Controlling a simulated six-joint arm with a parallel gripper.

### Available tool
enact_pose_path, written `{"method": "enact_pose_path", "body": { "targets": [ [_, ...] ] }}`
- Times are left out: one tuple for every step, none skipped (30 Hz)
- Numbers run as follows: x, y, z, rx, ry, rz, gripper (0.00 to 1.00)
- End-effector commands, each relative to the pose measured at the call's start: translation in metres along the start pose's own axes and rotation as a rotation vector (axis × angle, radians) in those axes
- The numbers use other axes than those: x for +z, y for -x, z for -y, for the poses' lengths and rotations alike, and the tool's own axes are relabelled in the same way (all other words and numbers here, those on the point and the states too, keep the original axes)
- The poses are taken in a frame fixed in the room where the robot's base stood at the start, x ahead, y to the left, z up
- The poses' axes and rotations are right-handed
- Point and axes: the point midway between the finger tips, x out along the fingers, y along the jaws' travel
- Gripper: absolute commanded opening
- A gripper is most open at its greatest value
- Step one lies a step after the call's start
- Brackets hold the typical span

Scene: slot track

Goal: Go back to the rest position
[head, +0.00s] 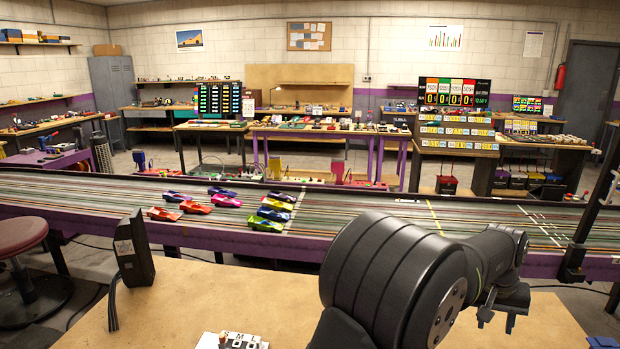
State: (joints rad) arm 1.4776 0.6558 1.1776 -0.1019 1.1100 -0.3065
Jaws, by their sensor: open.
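My gripper (509,310) is at the right in the head view, at the end of my dark arm, above the wooden table (190,305) in front. Its fingers point down and are small in the picture. They look apart, and I see nothing between them. The arm's large dark joint fills the lower middle and hides part of the table and track behind it.
A long slot track (350,212) with purple sides crosses behind the table. Several colored cars (226,200) stand on it. A black box (134,248) stands at the table's back left edge. A stool (22,238) is at left.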

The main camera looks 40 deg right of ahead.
Motion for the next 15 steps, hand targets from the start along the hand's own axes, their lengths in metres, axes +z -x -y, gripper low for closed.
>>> {"method": "enact_pose_path", "body": {
  "targets": [
    [0.003, 0.006, 0.002, 0.009, 0.027, -0.012, 0.4],
    [0.004, 0.009, 0.003, 0.014, 0.045, -0.019, 0.4],
    [0.007, 0.013, 0.004, 0.022, 0.069, -0.026, 0.4],
    [0.009, 0.016, 0.005, 0.028, 0.087, -0.034, 0.4],
    [0.01, 0.018, 0.005, 0.034, 0.105, -0.04, 0.4],
    [0.013, 0.022, 0.007, 0.042, 0.129, -0.048, 0.4],
    [0.015, 0.025, 0.007, 0.048, 0.147, -0.054, 0.4],
    [0.017, 0.027, 0.008, 0.054, 0.165, -0.06, 0.4],
    [0.019, 0.031, 0.009, 0.062, 0.189, -0.069, 0.4],
    [0.021, 0.033, 0.01, 0.068, 0.206, -0.074, 0.4],
    [0.023, 0.036, 0.011, 0.075, 0.225, -0.081, 0.4],
    [0.026, 0.04, 0.012, 0.084, 0.249, -0.088, 0.4],
    [0.028, 0.042, 0.013, 0.09, 0.268, -0.093, 0.4],
    [0.029, 0.045, 0.014, 0.097, 0.285, -0.1, 0.4],
    [0.032, 0.048, 0.015, 0.105, 0.31, -0.107, 0.4]
  ]
}}
